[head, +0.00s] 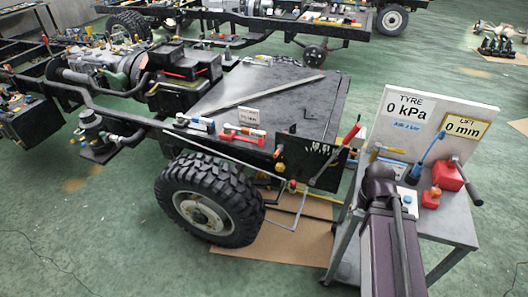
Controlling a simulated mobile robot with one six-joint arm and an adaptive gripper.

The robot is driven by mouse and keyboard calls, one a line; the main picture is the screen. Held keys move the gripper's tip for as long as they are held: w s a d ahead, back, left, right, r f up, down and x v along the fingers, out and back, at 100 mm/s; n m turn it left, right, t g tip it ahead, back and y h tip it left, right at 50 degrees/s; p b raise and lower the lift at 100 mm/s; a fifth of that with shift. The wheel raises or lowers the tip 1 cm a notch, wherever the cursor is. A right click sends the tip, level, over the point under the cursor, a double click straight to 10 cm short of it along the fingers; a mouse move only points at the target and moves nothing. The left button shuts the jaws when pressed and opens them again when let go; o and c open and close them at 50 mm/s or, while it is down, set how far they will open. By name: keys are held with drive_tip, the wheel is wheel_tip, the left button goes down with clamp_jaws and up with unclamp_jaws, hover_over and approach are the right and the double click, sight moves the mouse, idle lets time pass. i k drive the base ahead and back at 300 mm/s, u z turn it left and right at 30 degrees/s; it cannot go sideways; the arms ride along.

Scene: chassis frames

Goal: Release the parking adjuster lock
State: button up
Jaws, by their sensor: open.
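A chassis frame with a knobbly black wheel (210,200) stands in front of me, its rear end towards the cart. A lever with a red handle (350,135) slants up from the black end plate (308,160). Small orange and yellow fittings (279,160) sit beside that plate. I cannot tell which of these parts is the parking adjuster lock. My purple and dark arm rises from the bottom right, in front of the cart. My gripper does not show; its end of the arm appears hidden behind the dark link.
A grey cart (450,225) at right carries a panel (430,110) reading TYRE 0 kPa and LIFT 0 mm, a blue-handled tool (432,150), red blocks (447,176) and a black-handled lever (468,185). A brown mat (300,235) lies beneath the chassis end.

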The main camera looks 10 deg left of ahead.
sight(278, 152)
drive_tip(key=u, duration=0.6)
drive_tip(key=k, duration=1.3)
drive_tip(key=u, duration=0.55)
drive_tip(key=i, duration=2)
drive_tip(key=z, duration=0.25)
